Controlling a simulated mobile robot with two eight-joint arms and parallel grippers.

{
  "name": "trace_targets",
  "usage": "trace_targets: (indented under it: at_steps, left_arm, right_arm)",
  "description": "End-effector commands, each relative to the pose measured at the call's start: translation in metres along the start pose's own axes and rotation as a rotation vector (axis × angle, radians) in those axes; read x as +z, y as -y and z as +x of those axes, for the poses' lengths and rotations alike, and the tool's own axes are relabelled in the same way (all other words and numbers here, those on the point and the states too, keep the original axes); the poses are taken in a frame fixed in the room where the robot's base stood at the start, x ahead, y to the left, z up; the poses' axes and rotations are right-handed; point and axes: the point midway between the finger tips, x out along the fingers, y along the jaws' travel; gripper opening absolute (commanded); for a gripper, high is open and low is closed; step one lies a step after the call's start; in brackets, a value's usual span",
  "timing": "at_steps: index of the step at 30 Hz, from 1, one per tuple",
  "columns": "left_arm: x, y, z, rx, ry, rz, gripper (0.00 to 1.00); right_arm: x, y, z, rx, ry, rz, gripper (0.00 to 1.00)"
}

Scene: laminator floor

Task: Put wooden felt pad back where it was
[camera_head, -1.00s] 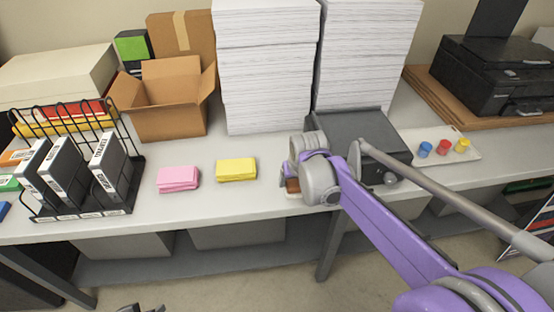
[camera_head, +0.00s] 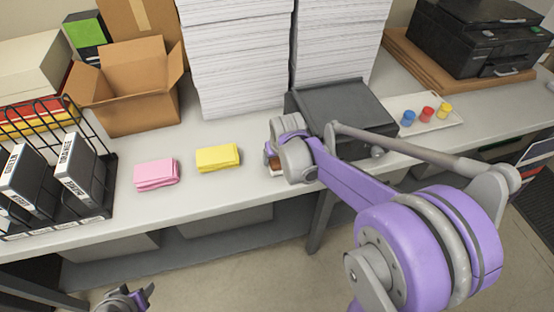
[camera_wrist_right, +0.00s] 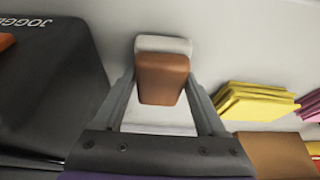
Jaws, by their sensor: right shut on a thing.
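The wooden felt pad (camera_wrist_right: 162,78) is a brown wooden block with a white felt layer. In the right wrist view it sits between the two fingers of my right gripper (camera_wrist_right: 163,95), which is shut on it. In the head view my right gripper (camera_head: 275,158) is at the table's front part, just left of the black jogger machine, and its wrist hides most of the pad. Whether the pad touches the tabletop I cannot tell. My left gripper (camera_head: 130,298) is low at the bottom left, in front of the table, empty as far as I see; its jaw opening is unclear.
The black jogger (camera_head: 340,112) stands right of the pad. Yellow notes (camera_head: 218,158) and pink notes (camera_head: 156,173) lie to the left. Tall paper stacks (camera_head: 237,60) stand behind. A tray (camera_head: 440,115) with coloured caps is further right. The tabletop between yellow notes and gripper is clear.

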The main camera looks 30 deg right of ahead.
Motion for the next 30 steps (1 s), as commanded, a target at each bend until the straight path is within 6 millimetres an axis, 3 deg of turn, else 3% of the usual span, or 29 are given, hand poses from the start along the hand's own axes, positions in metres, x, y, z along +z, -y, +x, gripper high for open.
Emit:
trace_targets:
  at_steps: [14, 15, 18, 26, 30]
  left_arm:
    - [0.005, 0.0, 0.004, 0.0, 0.005, 0.0, 0.5]
    - [0.004, 0.0, 0.003, 0.0, 0.004, 0.0, 0.5]
    - [0.004, 0.0, 0.003, 0.0, 0.004, 0.0, 0.5]
    - [0.003, 0.0, 0.002, 0.0, 0.003, 0.0, 0.5]
    - [-0.001, 0.0, -0.001, 0.0, -0.001, 0.0, 0.5]
  right_arm:
    - [0.005, 0.0, 0.011, 0.0, 0.001, 0.0, 0.22]
    - [0.005, 0.0, 0.011, 0.0, 0.001, 0.0, 0.8]
    - [0.005, 0.0, 0.01, 0.0, 0.0, 0.0, 0.97]
    - [0.004, 0.0, 0.009, 0.0, 0.0, 0.0, 1.0]
    - [0.002, 0.0, -0.002, 0.0, -0.001, 0.0, 1.0]
